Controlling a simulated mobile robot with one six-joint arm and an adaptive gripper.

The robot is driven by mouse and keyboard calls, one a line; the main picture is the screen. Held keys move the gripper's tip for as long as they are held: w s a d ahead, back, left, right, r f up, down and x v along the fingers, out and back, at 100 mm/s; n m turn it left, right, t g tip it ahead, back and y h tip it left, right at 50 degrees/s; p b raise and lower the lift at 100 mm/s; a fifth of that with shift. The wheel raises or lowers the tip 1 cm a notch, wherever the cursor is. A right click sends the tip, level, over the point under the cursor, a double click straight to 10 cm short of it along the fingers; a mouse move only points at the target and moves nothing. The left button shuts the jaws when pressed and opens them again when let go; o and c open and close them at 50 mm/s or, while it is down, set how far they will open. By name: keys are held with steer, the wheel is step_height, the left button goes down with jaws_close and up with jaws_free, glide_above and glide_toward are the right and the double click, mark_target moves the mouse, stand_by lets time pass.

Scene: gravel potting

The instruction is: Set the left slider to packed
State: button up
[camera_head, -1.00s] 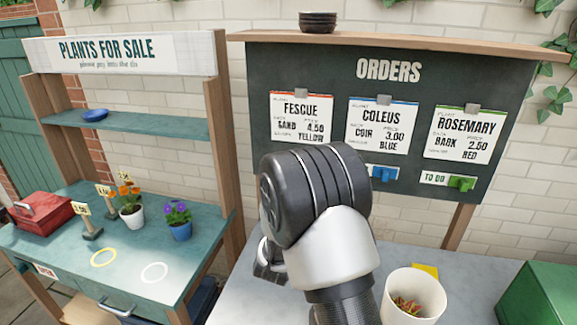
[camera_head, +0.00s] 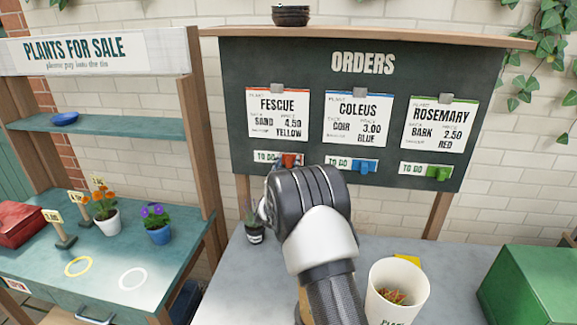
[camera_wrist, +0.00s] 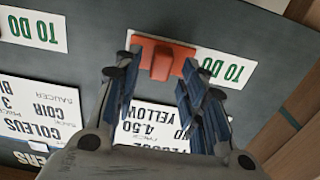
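The left slider (camera_head: 291,160) is a red knob on a strip under the Fescue card, on the dark orders board (camera_head: 300,62). It sits at the strip's right, and "TO DO" shows to its left. In the wrist view, which is upside down, the red slider (camera_wrist: 160,62) lies between and just beyond my fingertips. My gripper (camera_wrist: 160,88) is open and empty, a finger on each side of the knob; I cannot tell if either touches it. In the head view my arm hides most of the gripper.
A blue slider (camera_head: 362,166) and a green slider (camera_head: 438,173) are to the right, also showing "TO DO". Below are a small dark pot (camera_head: 254,234), a white pot (camera_head: 392,300) and a green box (camera_head: 530,285). The sales stand (camera_head: 185,232) is at left.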

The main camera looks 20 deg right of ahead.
steer(key=shift+w+d, duration=0.45)
steer(key=shift+w, duration=0.15)
steer(key=shift+c, duration=0.2)
jaws_close()
steer(key=shift+a, duration=0.1)
